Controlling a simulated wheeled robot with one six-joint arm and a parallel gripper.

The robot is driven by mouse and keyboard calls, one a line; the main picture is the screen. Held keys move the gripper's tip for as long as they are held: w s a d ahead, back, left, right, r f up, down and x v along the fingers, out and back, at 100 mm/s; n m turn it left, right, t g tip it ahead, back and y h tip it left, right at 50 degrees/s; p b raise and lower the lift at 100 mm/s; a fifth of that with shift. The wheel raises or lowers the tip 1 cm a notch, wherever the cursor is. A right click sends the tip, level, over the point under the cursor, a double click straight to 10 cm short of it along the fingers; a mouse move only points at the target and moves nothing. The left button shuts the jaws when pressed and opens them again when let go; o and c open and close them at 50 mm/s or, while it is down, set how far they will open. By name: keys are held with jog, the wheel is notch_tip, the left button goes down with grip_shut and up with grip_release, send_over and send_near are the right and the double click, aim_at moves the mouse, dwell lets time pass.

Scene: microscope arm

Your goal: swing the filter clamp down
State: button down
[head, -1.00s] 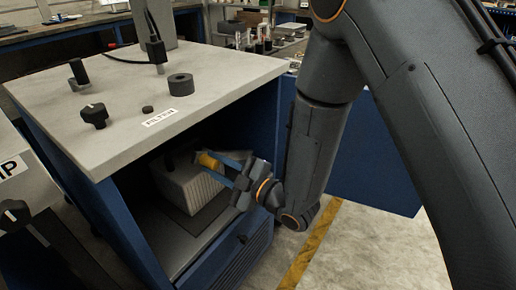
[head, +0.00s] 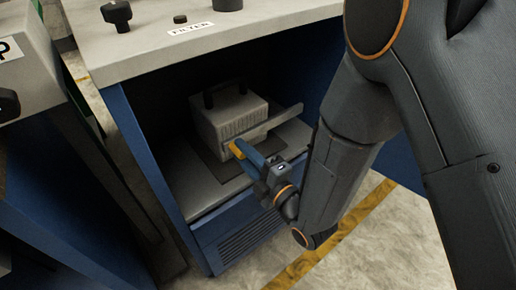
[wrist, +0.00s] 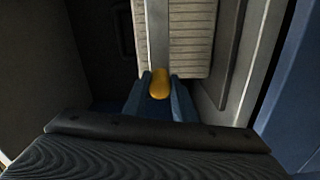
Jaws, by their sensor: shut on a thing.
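The filter clamp is a grey metal bar (head: 281,121) with a yellow grip (head: 237,150). In the head view the bar slants across the front of the pale filter block (head: 222,122), which has a dark handle on top. My gripper (head: 243,151), with blue fingers, is shut on the yellow grip in front of the block. In the wrist view the yellow grip (wrist: 159,82) sits between the two fingers (wrist: 160,90). The bar (wrist: 158,38) runs away from it in front of the ribbed block (wrist: 191,40). The bar's far joint is not clear.
The block sits inside an open blue cabinet (head: 140,140) under a grey top labelled FILTER (head: 190,28). The cabinet's walls and overhanging top bound the space around my arm. A second cabinet (head: 35,60) stands at the left. The floor (head: 410,240) in front is clear.

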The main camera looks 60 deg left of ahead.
jog(key=shift+f, duration=0.3)
jog(key=c, duration=1.5)
grip_release()
jog(key=shift+o, duration=0.2)
jog(key=w+d, duration=0.1)
jog(key=d, duration=0.6)
jog(key=shift+d, duration=0.35)
jog(key=shift+w, duration=0.1)
